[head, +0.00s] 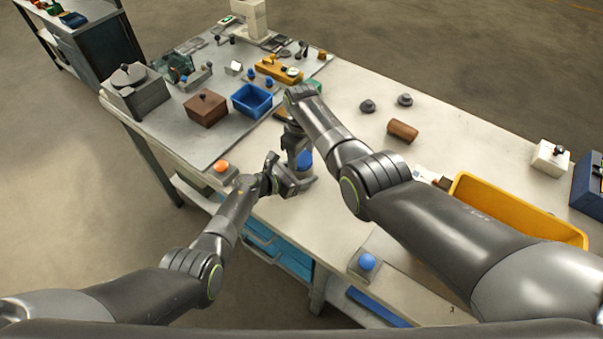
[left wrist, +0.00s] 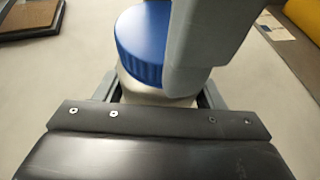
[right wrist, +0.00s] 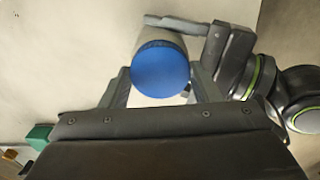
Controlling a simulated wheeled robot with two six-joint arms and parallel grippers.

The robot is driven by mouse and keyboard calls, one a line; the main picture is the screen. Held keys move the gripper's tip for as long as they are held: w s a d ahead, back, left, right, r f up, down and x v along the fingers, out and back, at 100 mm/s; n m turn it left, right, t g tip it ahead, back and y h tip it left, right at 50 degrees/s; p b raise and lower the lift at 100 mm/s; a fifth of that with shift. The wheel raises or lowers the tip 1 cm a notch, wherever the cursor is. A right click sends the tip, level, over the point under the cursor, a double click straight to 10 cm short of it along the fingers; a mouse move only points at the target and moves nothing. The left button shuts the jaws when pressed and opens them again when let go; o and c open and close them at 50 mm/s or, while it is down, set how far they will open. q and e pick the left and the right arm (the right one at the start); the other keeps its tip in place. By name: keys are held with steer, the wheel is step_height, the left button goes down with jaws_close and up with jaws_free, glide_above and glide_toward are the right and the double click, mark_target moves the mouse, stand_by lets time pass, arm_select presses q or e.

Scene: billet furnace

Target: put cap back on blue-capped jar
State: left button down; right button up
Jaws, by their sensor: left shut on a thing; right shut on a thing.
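The blue cap (left wrist: 143,47) sits at the mouth of the pale grey jar (left wrist: 150,91) in the left wrist view. I cannot tell whether it is fully seated. My left gripper (left wrist: 157,92) is shut on the jar's body. My right gripper (right wrist: 162,85) is shut on the blue cap (right wrist: 161,70), whose top faces the right wrist camera; one of its fingers hides the cap's right side in the left wrist view. In the head view a blue patch (head: 305,160) shows between the two grippers above the table, and most of the jar is hidden.
The white table (head: 345,80) carries a yellow bin (head: 520,212), a brown cylinder (head: 403,131), a blue tray (head: 252,100) and a brown box (head: 205,108). An orange button (head: 222,167) is left of my left gripper. A blue button (head: 367,262) is near the front edge.

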steer(key=m, duration=0.5)
steer(key=shift+m, duration=0.4)
steer(key=m, duration=0.5)
steer(key=shift+m, duration=0.3)
steer(key=o, duration=1.2)
steer(key=shift+c, duration=0.2)
step_height(320, 180, up, 12)
arm_select(q)
steer(key=shift+c, duration=1.3)
jaws_free()
steer(key=shift+a, duration=0.1)
